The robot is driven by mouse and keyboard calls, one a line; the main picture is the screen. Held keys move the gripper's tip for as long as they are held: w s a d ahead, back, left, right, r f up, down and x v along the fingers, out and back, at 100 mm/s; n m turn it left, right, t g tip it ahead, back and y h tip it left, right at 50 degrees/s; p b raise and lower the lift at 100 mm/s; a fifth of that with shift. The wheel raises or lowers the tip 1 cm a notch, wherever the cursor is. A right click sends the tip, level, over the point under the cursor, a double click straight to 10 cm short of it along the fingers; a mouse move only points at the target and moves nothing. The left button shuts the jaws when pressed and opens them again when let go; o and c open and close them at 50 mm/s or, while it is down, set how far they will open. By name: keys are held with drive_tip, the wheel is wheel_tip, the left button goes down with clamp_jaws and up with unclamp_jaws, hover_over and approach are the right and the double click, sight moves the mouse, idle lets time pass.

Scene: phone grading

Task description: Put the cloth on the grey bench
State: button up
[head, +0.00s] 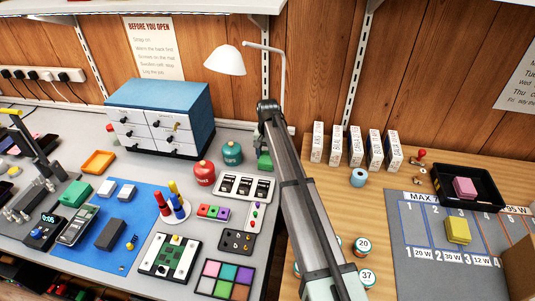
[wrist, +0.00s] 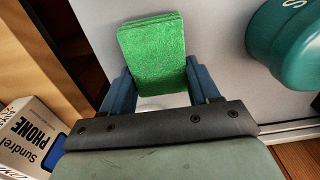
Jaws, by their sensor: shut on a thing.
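A green, fuzzy, folded cloth (wrist: 152,50) is between the two blue fingers of my gripper (wrist: 160,78), which is shut on it. In the head view the green cloth (head: 264,161) shows beside my arm, near the back right part of the grey bench (head: 225,150). In the wrist view the grey bench surface (wrist: 225,55) lies beneath the cloth. I cannot tell whether the cloth touches the bench or hangs just above it. My gripper's fingers are mostly hidden by my arm in the head view.
A teal canister (head: 232,153) stands close left of the cloth, with a red canister (head: 204,173) beside it. White phone boxes (head: 337,145) stand on the wooden table (head: 310,188) to the right. A lamp (head: 225,60) stands behind.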

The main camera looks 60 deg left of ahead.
sight(268, 154)
drive_tip(key=shift+f, duration=0.15)
drive_tip(key=o, duration=1)
wheel_tip(268, 154, up, 12)
drive_tip(key=shift+r, duration=0.2)
